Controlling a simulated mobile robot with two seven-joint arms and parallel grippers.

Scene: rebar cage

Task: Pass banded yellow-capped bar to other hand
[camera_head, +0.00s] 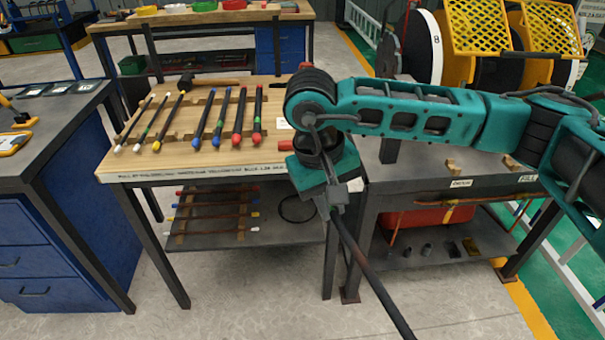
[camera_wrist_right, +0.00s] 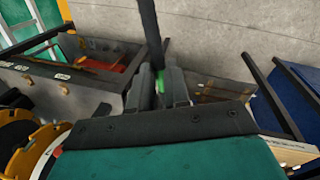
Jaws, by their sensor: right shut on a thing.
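My right gripper (camera_head: 335,203) is in front of the wooden table, pointing down, and is shut on a dark bar (camera_head: 372,275). The bar slants down to the right and runs out of the bottom of the head view. In the right wrist view the dark bar (camera_wrist_right: 150,35) stands between the fingers of my right gripper (camera_wrist_right: 158,88), with a green band (camera_wrist_right: 160,82) at the grip. No yellow cap of the held bar shows in either view. My left gripper is not in view.
The wooden table (camera_head: 130,167) carries a rack of several bars with white, yellow, blue and red caps, and a hammer (camera_head: 205,82). More bars lie on its lower shelf (camera_head: 285,240). A grey metal bench (camera_head: 430,180) stands to the right. Open floor lies in front.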

